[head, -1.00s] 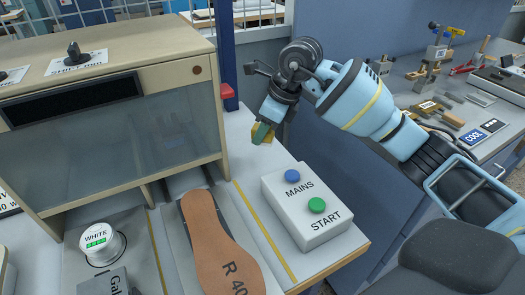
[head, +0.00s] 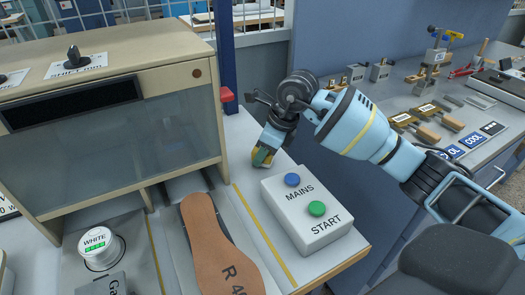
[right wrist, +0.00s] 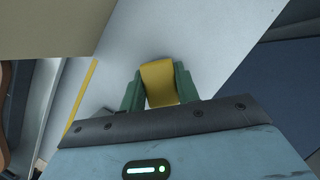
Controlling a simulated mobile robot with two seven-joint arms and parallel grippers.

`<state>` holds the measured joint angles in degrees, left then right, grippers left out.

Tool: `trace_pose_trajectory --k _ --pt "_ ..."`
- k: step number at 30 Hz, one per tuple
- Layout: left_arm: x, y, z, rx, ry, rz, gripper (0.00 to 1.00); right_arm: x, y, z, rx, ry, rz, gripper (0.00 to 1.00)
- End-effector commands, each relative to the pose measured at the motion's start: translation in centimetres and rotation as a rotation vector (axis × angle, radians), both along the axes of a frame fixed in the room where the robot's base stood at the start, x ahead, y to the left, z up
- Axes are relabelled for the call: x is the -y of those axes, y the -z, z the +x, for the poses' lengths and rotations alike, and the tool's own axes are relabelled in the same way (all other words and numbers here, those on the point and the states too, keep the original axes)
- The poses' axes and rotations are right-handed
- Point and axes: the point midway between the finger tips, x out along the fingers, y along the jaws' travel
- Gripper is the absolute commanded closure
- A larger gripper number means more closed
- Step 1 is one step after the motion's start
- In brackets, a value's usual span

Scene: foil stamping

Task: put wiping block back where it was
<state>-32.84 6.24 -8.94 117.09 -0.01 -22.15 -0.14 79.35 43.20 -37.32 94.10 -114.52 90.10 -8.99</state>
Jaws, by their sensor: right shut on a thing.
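The wiping block is a small yellow block (right wrist: 159,83). In the right wrist view it sits between the two green fingers of my right gripper (right wrist: 160,92), which is shut on it. In the head view my right gripper (head: 263,157) points down with the block (head: 258,158) at its tips, just behind the white button box. The block is at or very near the pale bench top; I cannot tell whether it touches. My left gripper is not in view.
The white button box (head: 322,223) with a blue and a green button stands just in front of the gripper. The wooden cabinet (head: 193,74) is to the left. A brown insole (head: 214,240) lies beyond the yellow line (head: 262,236). A blue post (head: 226,45) stands behind.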

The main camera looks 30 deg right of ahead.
Motion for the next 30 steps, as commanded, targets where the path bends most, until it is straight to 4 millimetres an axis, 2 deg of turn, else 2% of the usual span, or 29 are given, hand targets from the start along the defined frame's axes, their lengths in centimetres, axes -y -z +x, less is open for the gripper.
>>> trace_pose_trajectory --k 2,3,8,16,20,23,30 --pt "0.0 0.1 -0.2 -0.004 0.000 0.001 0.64 0.0 0.3 0.0 -0.001 0.000 -0.001 0.90" --pt "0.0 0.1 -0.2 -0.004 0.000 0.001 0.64 0.0 0.3 0.0 -0.001 0.000 -0.001 0.66" --pt "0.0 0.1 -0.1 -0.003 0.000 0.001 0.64 0.0 0.3 0.0 -0.001 0.000 -0.001 0.47" --pt "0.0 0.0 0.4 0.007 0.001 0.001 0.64 0.0 0.2 0.0 -0.001 0.000 -0.001 0.47" --pt "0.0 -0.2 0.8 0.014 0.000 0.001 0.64 0.2 -0.6 -0.1 0.001 0.000 -0.001 0.47" --pt "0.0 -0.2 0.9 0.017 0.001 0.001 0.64 0.5 -1.9 -0.5 0.004 0.000 -0.001 0.47" --pt "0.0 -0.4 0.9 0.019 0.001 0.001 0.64 1.8 -6.4 -1.9 0.004 0.001 -0.002 0.47"
